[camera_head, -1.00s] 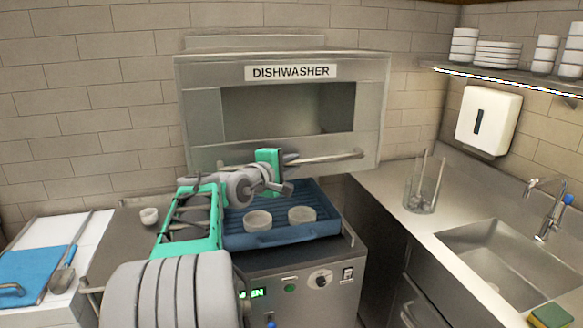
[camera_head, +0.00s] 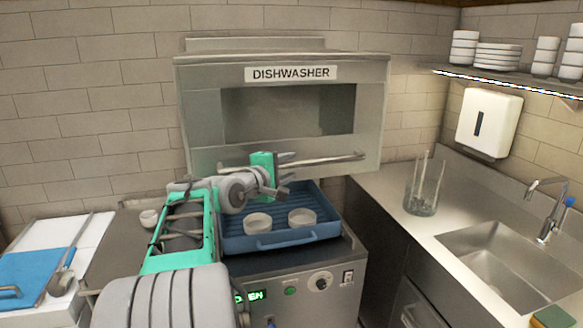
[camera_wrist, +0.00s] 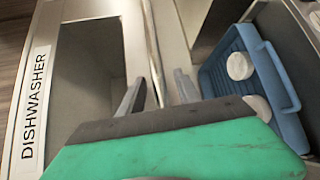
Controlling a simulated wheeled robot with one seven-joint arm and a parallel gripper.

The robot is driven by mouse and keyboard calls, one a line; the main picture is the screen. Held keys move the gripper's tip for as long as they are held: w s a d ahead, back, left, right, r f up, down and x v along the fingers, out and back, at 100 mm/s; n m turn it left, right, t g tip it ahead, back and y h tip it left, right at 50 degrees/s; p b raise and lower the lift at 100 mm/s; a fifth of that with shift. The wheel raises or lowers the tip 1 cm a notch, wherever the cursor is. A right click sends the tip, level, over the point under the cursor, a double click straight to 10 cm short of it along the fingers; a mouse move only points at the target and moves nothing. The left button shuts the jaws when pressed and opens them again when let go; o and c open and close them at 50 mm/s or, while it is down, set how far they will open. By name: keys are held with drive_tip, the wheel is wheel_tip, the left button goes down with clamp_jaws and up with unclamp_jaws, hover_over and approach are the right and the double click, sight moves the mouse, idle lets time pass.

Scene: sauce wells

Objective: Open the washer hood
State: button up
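The metal dishwasher hood (camera_head: 205,105) stands raised above the machine, with a dark window (camera_head: 290,108) in its front. Its bar handle (camera_head: 325,162) runs along the lower front edge. My gripper (camera_head: 284,173) is at the left part of the handle. In the wrist view my gripper (camera_wrist: 158,88) has its fingers spread. The handle (camera_wrist: 152,45) lies between the lines of the two fingers there; I cannot tell if they touch it. The machine's green display (camera_head: 250,296) reads OPEN.
A blue rack (camera_head: 300,238) with two white bowls (camera_head: 258,221) sits under the hood. To the right are a glass with utensils (camera_head: 421,203) and a sink (camera_head: 500,260). A blue board (camera_head: 35,270) lies at the left. A small white cup (camera_head: 149,217) stands behind my arm.

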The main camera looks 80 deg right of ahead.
drive_tip(key=b+v, duration=0.1)
drive_tip(key=v, duration=0.5)
